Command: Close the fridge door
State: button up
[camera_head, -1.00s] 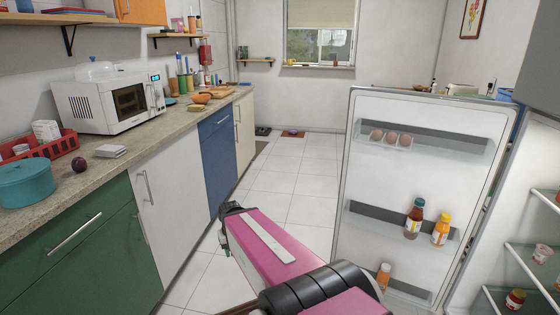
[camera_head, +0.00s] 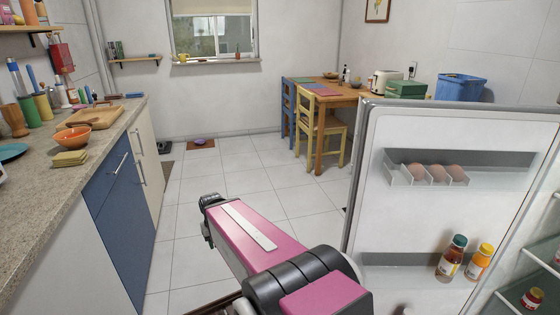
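The fridge door (camera_head: 410,225) stands wide open at the right, its inner side facing me. Its upper shelf holds eggs (camera_head: 436,173), and a lower shelf holds a dark bottle (camera_head: 451,257) and an orange bottle (camera_head: 479,262). Part of the fridge interior (camera_head: 542,262) shows at the right edge, with glass shelves and a small jar (camera_head: 532,298). My pink and black arm reaches forward at the lower middle, left of the door. Its far end is small and dark, and no gripper fingers can be made out. I see no contact between arm and door.
A counter (camera_head: 60,190) with a blue cabinet front (camera_head: 120,225) runs along the left. Behind the door are a wooden table (camera_head: 335,100) and a yellow chair (camera_head: 322,130). Tiled floor (camera_head: 255,170) is clear between counter and table.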

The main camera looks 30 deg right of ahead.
aim_at(398, 229)
jog(key=i+z, duration=0.3)
jog(key=i, duration=0.3)
jog(key=i+j+z, duration=0.1)
jog(key=i+z, duration=0.2)
jog(key=i, duration=0.3)
jog(key=i+j+z, duration=0.25)
jog(key=i, duration=0.3)
jog(key=i+z, duration=0.25)
jog(key=z, duration=0.2)
jog(key=i+z, duration=0.25)
jog(key=z, duration=0.15)
jog(key=i+z, duration=0.25)
jog(key=z, duration=0.2)
jog(key=i+j+z, duration=0.2)
jog(key=z, duration=0.2)
jog(key=j+z, duration=0.1)
jog(key=z, duration=2.3)
jog(key=k+j+u, duration=0.2)
jog(key=k+l, duration=0.05)
jog(key=k, duration=0.05)
